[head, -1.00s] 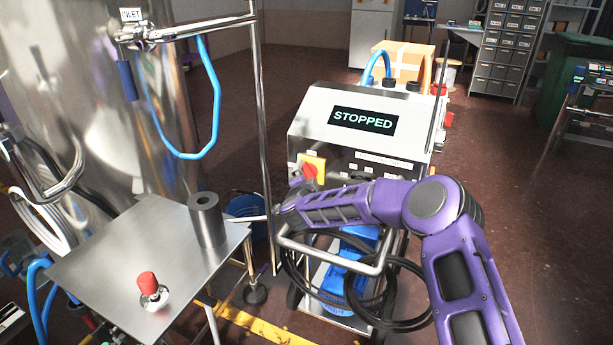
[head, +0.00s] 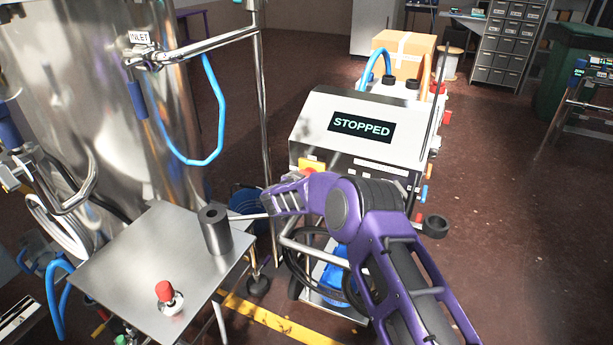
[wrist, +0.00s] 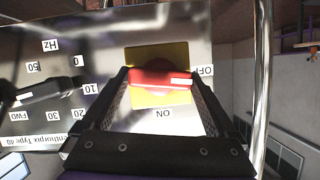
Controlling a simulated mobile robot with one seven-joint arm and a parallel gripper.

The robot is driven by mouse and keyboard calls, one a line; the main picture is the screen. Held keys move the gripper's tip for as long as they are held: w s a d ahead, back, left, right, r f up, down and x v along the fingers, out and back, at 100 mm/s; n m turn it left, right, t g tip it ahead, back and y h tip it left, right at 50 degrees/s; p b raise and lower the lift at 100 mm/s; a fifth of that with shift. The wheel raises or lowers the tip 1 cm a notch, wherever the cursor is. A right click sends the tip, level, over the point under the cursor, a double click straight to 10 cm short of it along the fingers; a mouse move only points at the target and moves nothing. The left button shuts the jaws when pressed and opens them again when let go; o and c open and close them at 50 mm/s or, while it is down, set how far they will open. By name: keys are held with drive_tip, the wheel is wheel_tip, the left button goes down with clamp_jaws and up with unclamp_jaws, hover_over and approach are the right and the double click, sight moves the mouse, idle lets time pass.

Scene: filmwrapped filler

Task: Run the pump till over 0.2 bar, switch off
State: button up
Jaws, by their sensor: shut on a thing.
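The pump unit (head: 350,110) is a steel cabinet on a cart, and its display (head: 361,127) reads STOPPED. In the wrist view, the red rotary switch (wrist: 160,79) sits on a yellow plate (wrist: 150,55), with its white mark at the OFF label (wrist: 206,71). The ON label (wrist: 163,113) is a quarter turn away. My gripper (wrist: 161,77) is shut on the red switch, one finger at each end of its handle. A black speed knob (wrist: 38,92) with a Hz scale is at the left. In the head view my arm hides most of the switch.
A steel table (head: 140,255) at the left holds a grey cylinder (head: 214,232) and a red-topped item (head: 166,297). A large steel tank (head: 85,100) stands behind it, with a blue hose (head: 215,110). A cardboard box (head: 403,55) is behind the pump.

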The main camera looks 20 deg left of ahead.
drive_tip(key=shift+a+n+h, duration=0.1)
drive_tip(key=shift+n+h, duration=0.4)
drive_tip(key=shift+n, duration=0.2)
drive_tip(key=o, duration=1)
drive_tip(key=v, duration=0.7)
drive_tip(key=shift+s+p, duration=0.25)
drive_tip(key=shift+p, duration=0.05)
drive_tip(key=shift+r, duration=0.2)
